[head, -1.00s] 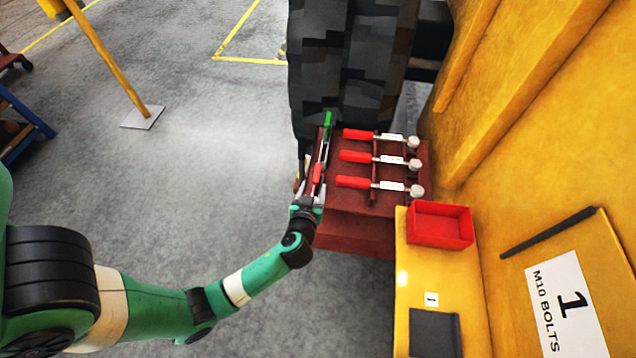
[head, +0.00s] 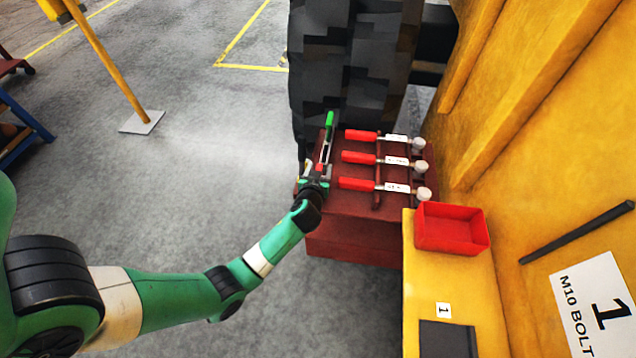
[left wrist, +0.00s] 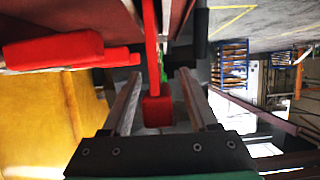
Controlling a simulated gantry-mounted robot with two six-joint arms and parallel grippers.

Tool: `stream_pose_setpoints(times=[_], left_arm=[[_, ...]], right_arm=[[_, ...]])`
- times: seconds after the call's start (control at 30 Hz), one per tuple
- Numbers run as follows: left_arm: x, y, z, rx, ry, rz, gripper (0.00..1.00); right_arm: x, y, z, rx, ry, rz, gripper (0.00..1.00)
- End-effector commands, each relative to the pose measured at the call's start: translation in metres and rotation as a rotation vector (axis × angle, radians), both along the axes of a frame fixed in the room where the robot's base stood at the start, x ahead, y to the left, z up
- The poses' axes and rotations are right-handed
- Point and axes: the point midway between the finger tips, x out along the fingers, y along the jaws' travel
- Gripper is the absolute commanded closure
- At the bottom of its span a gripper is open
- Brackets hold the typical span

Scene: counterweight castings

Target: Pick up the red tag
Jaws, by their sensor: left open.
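The red tag (head: 320,167) hangs at the left side of the dark red casting block (head: 350,232), just below a green-ended metal piece (head: 329,122). In the left wrist view the tag is a red block (left wrist: 157,111) at the end of a red strip (left wrist: 152,45). My left gripper (head: 318,171) is open, with its fingers on either side of the tag. In the left wrist view a gap shows between the block and each finger of the gripper (left wrist: 154,92). My right gripper is not in view.
Three red-handled clamps with white labels (head: 397,187) lie across the casting's top, right of my gripper. A red bin (head: 451,230) sits on a yellow ledge (head: 424,292). A large dark tyre-like wheel (head: 350,65) stands behind. The grey floor (head: 215,150) at left is open.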

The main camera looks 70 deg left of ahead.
Motion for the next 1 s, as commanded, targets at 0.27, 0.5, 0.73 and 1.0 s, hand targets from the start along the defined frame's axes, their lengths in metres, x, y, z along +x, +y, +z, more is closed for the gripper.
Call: stream_pose_setpoints(times=[0.27,0.5,0.73,1.0], left_arm=[[0.0,-0.001,0.0,0.0,0.0,0.0,0.71],[0.0,-0.001,0.0,0.0,0.0,0.0,1.0],[0.0,-0.001,0.001,0.0,0.0,-0.001,1.0],[0.0,-0.001,0.03,0.001,-0.004,0.0,1.0]], right_arm=[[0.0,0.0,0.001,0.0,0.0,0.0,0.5],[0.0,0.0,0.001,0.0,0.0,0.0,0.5],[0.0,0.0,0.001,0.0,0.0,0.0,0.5],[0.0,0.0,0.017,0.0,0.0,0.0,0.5]])
